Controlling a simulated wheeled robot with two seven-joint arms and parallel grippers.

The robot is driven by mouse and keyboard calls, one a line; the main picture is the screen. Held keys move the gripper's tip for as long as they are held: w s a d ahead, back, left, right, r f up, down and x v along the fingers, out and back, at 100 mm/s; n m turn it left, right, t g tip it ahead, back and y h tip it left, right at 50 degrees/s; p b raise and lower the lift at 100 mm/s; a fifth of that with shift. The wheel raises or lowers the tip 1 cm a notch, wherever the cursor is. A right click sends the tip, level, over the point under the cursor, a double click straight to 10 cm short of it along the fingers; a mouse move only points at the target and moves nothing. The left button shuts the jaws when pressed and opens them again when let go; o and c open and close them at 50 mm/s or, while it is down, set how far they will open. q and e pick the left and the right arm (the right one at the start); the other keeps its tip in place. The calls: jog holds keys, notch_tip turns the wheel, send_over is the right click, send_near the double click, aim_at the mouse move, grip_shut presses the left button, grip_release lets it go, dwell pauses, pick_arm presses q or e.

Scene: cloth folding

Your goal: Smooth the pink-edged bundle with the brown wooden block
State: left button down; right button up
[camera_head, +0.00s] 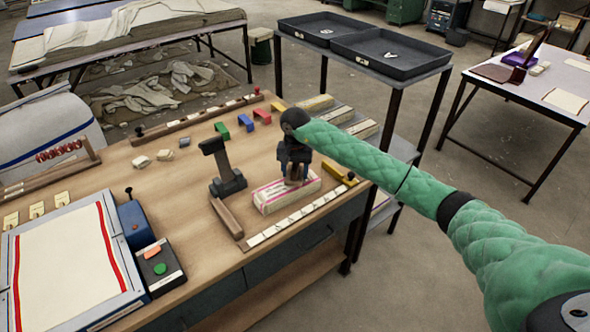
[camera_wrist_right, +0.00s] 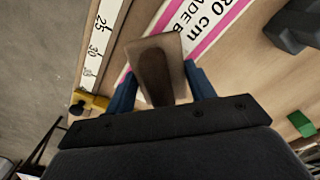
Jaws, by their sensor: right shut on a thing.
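The pink-edged bundle (camera_head: 268,197) is a flat white folded pack with pink stripes, lying on the wooden table near its front right edge. In the right wrist view the bundle (camera_wrist_right: 213,22) shows pink lines and black printed lettering. My right gripper (camera_head: 296,175) is over the bundle's right part, pointing down. In the wrist view its blue fingers are shut on the brown wooden block (camera_wrist_right: 154,72), which sits between them over the bundle. Whether the block touches the bundle I cannot tell. My left gripper is not in view.
A ruler strip (camera_head: 298,216) with a yellow end piece (camera_head: 345,184) lies along the table's front edge. A dark clamp-like stand (camera_head: 226,172) and a wooden bar (camera_head: 227,218) are left of the bundle. Coloured clips (camera_head: 247,122) lie behind. A framed cloth panel (camera_head: 70,265) is at the left.

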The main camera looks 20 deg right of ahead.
jog(key=shift+f+b, duration=0.95)
dwell(0.7)
jog(key=shift+d, duration=0.1)
